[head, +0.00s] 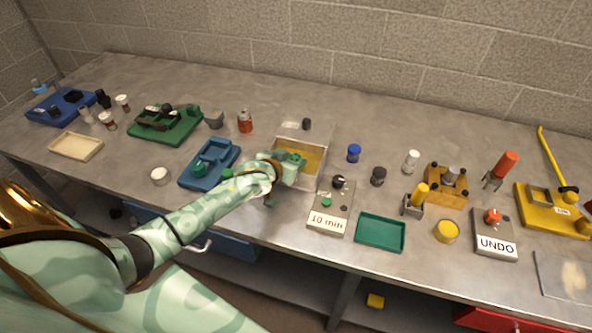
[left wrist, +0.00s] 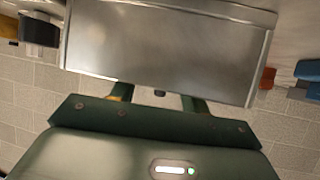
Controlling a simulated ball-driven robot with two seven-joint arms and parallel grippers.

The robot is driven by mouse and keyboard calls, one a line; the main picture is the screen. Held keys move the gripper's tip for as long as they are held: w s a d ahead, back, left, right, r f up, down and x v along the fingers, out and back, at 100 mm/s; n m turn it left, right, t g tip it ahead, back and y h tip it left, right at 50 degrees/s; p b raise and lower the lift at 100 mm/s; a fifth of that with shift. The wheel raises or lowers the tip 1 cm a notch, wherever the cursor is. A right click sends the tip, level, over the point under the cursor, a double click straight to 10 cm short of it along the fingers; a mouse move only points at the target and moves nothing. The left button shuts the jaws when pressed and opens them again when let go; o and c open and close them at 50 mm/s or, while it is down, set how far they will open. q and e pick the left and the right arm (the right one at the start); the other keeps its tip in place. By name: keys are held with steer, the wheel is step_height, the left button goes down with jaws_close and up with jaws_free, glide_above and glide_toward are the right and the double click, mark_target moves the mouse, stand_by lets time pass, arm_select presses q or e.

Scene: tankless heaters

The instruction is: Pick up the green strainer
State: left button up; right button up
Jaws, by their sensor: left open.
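My left gripper (head: 292,162) is open and reaches over a small metal box (head: 282,183) with a yellowish inside. In the left wrist view the dark green gripper (left wrist: 158,100) has its two fingers apart. The box's grey metal face (left wrist: 165,50) fills the middle of that view and hides the fingertips. I cannot make out a green strainer for sure. Dark green shows at the box opening, but I cannot tell whether any of it is a strainer rather than my gripper. My right gripper is not in view.
A grey "10 min" timer box (head: 328,222) stands close to the right of the metal box, with a green tray (head: 380,246) beyond. A blue fixture (head: 188,181) lies to the left. A green fixture (head: 143,134) stands farther left. The bench behind the box is mostly clear.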

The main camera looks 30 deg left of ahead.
arm_select(q)
steer(key=shift+w, duration=0.1)
steer(key=c, duration=0.8)
steer(key=shift+r, duration=0.15)
